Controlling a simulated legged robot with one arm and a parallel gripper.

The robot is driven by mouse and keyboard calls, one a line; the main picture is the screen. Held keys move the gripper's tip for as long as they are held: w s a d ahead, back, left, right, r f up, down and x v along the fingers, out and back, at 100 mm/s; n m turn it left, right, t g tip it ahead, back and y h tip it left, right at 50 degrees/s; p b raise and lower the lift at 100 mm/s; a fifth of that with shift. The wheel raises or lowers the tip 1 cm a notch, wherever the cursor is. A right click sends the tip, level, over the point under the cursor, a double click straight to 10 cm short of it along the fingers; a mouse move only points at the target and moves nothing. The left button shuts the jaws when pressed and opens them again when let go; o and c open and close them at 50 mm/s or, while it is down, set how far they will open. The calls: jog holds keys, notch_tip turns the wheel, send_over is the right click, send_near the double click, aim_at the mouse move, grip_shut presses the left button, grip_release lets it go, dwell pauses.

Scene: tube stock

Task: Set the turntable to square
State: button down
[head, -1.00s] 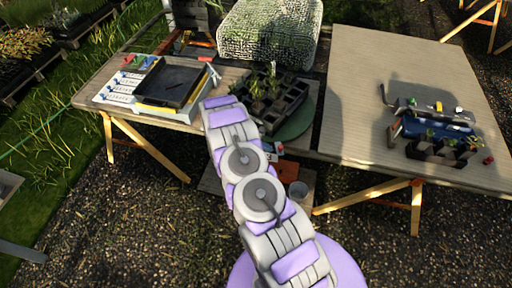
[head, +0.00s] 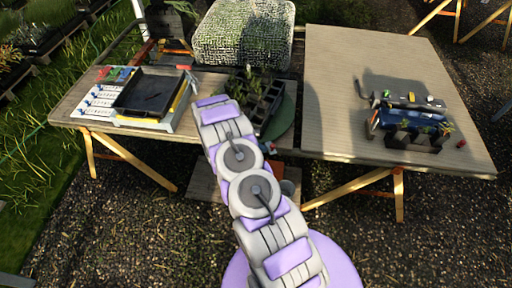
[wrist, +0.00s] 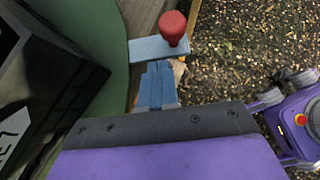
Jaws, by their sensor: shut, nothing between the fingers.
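The turntable is a green disc (head: 286,116) at the right end of the left bench, also in the wrist view (wrist: 108,35). A black cell tray (head: 268,98) with seedlings stands on it, its sides skewed to the bench edges; its dark side shows in the wrist view (wrist: 45,85). A blue-grey bar (wrist: 150,49) with a red knob (wrist: 173,27) reaches out past the disc's rim. My gripper (wrist: 157,68) is shut and empty, its tips right at the bar's near edge; I cannot tell if they touch. My arm hides the gripper in the head view.
A black tray on a white stand (head: 152,92) sits on the left bench. The wide right bench (head: 345,60) holds a blue item and small pots (head: 415,135) at its right. A textured block (head: 245,35) stands behind. Gravel lies in front.

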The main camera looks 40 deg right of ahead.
jog(key=shift+n+t+h, duration=0.3)
jog(key=shift+n+t, duration=0.3)
jog(key=shift+n, duration=0.2)
jog(key=shift+s+d+b, duration=0.15)
jog(key=shift+s+d, duration=0.4)
jog(key=shift+d, duration=0.6)
jog(key=shift+s+d+b, duration=0.1)
jog(key=shift+s+d, duration=0.4)
jog(key=shift+d, duration=0.65)
jog(key=shift+s+d+b, duration=0.15)
jog(key=shift+s+d, duration=0.4)
jog(key=shift+d, duration=0.6)
